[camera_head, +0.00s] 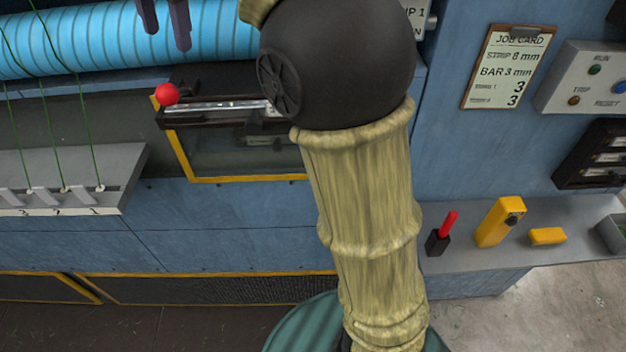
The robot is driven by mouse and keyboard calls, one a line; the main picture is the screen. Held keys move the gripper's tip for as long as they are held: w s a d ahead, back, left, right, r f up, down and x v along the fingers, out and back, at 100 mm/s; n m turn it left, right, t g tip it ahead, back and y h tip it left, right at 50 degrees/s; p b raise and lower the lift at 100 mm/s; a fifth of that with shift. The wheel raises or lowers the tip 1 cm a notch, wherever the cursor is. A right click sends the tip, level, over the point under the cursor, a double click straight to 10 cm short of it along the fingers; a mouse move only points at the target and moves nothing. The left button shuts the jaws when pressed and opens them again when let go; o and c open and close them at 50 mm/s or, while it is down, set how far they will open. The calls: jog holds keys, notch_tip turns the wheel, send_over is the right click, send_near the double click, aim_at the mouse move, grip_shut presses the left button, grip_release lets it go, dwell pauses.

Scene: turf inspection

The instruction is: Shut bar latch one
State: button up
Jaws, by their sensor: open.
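A bar latch with a bright metal bar (225,106) lies across the top of a yellow-framed window. A red ball knob (167,94) is at its left end. My arm hides its right end, and no number shows on it, so I cannot tell whether it is latch one or whether it is shut. My gripper (167,38) shows at the top edge as two dark fingers pointing down, apart and empty. In the picture they are above the red knob, in front of a blue ribbed hose.
The blue ribbed hose (100,40) runs across the top left. A grey numbered shelf (120,165) with green cords juts out at left. At right, a ledge (470,262) holds a red-handled tool (448,222) and yellow items (500,222). A job card (508,66) hangs above.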

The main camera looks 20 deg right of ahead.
notch_tip(320, 180, up, 11)
jog(key=s+d+p, duration=0.1)
jog(key=p, duration=0.3)
jog(key=shift+s+d+p, duration=0.15)
jog(key=shift+s+p, duration=0.2)
